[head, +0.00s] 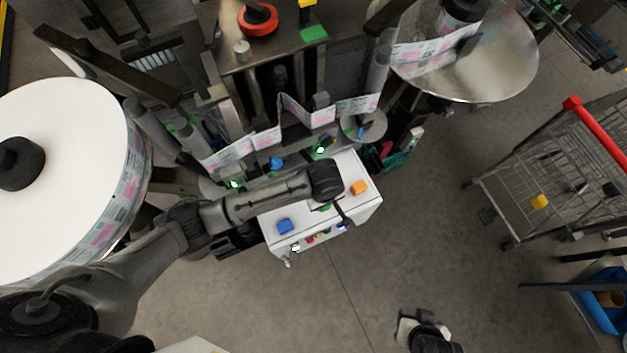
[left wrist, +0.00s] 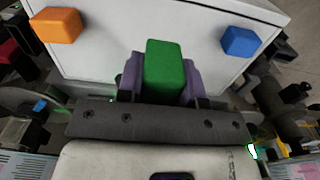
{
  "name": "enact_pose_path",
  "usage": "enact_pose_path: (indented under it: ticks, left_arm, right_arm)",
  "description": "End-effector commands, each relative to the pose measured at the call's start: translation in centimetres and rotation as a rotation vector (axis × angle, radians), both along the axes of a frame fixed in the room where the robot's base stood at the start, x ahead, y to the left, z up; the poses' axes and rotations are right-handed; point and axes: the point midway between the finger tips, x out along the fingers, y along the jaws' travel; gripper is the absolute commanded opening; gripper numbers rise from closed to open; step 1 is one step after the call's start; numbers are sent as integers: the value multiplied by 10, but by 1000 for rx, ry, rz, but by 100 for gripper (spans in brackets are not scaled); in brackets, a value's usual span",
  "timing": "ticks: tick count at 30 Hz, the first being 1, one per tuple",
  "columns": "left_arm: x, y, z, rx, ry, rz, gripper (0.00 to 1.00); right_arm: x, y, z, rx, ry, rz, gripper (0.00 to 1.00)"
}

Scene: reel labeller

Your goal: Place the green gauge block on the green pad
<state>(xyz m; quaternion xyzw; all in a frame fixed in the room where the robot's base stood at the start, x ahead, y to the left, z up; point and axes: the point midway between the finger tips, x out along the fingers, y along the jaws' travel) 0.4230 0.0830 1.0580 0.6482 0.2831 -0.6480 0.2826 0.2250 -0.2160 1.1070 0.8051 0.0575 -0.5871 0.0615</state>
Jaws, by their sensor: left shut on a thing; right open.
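The green gauge block (left wrist: 165,70) sits between the purple fingers of my left gripper (left wrist: 160,82) in the left wrist view. The gripper is shut on it, over the white cabinet top. In the head view the left hand hides most of this gripper and block; only a bit of green (head: 325,207) shows beside it. I cannot tell whether the block touches the cabinet top. A flat green pad (head: 313,33) lies on the machine's deck at the top of the head view, well away from the block. My right gripper (head: 408,326) is open over the floor at the bottom.
On the white cabinet (head: 371,206) lie a blue block (head: 285,226) and an orange block (head: 359,187). The labeller's web (head: 265,138) and posts stand between the cabinet and the deck. A red knob (head: 258,18) is left of the pad. A wire cart (head: 540,165) stands at right.

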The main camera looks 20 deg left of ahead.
Motion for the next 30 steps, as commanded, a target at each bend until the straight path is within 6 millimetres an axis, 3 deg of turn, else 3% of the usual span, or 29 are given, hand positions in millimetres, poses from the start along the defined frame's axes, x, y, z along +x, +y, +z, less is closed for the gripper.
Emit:
enact_pose_path:
  ticks: [6,12,17,25,30]
  left_arm:
    - [27,30,-23,3,0,1,9]
    - [39,42,-34,0,0,-2,9]
    - [41,45,-40,-1,1,-2,9]
    - [41,45,-71,1,1,-3,9]
    - [41,45,-77,0,0,-3,9]
  right_arm:
    - [1,-2,2,-5,-2,3,43]
    - [1,-2,3,-6,-3,3,43]
    - [1,-2,3,-6,-3,3,43]
    - [1,-1,5,-2,-3,0,43]
    - [1,0,5,1,-3,-2,43]
